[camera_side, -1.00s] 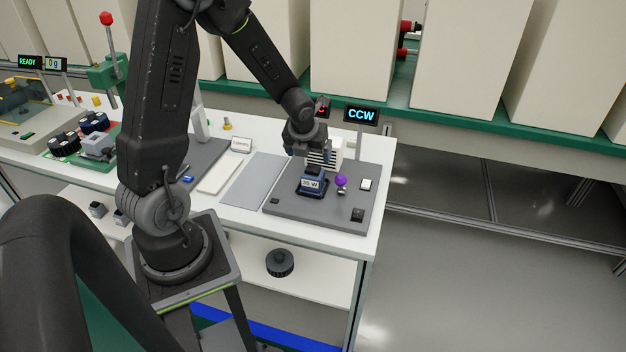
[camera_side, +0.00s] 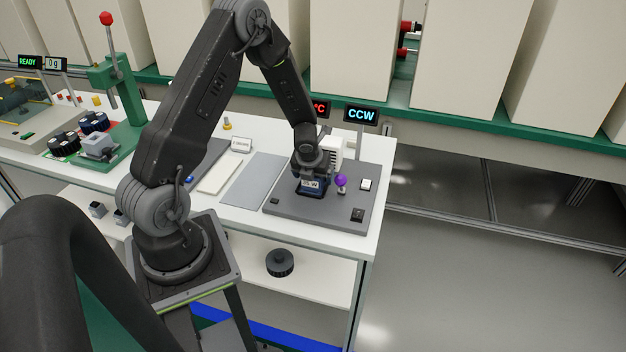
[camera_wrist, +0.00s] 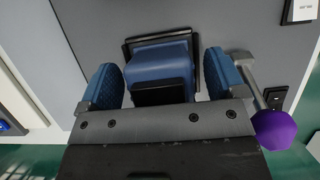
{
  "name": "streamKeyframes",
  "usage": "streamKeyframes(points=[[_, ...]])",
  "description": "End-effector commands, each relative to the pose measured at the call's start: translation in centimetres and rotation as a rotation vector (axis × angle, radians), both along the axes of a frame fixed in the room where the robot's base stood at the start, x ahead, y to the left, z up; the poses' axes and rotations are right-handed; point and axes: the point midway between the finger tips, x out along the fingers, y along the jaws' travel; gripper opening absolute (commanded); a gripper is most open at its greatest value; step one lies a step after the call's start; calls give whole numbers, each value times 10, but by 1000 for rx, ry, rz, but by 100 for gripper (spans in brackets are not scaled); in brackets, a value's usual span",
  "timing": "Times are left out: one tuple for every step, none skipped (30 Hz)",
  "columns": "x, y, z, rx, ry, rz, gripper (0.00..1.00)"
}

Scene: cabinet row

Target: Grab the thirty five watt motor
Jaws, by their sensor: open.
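The thirty five watt motor (camera_side: 311,186) is a dark blue block with a white label, partly legible as "35 W". It sits on a grey plate (camera_side: 345,213) at the right end of the bench. In the wrist view the blue motor (camera_wrist: 160,63) stands between two blue-padded fingers. My gripper (camera_wrist: 160,82) is open, one finger on each side of the motor, with narrow gaps showing. In the side view my gripper (camera_side: 311,172) is low, right over the motor and hiding its top.
A purple knob on a lever (camera_side: 341,181) stands close to the right of the motor; in the wrist view the purple knob (camera_wrist: 274,129) is near the right finger. A white ribbed block (camera_side: 332,150) stands behind. A "CCW" display (camera_side: 361,115) is at the back. A bare grey mat (camera_side: 253,180) lies left.

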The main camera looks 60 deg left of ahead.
Motion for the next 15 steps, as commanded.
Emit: streamKeyframes(points=[[0,0,-1,0,0,0,89],[0,0,-1,0,0,0,89],[0,0,-1,0,0,0,89],[0,0,-1,0,0,0,89],[0,0,-1,0,0,0,89],[0,0,-1,0,0,0,89],[0,0,-1,0,0,0,88],[0,0,-1,0,0,0,86],[0,0,-1,0,0,0,82],[0,0,-1,0,0,0,79],[0,0,-1,0,0,0,76],[0,0,-1,0,0,1,72],[0,0,-1,0,0,1,69],[0,0,-1,0,0,1,66],[0,0,-1,0,0,1,63]])
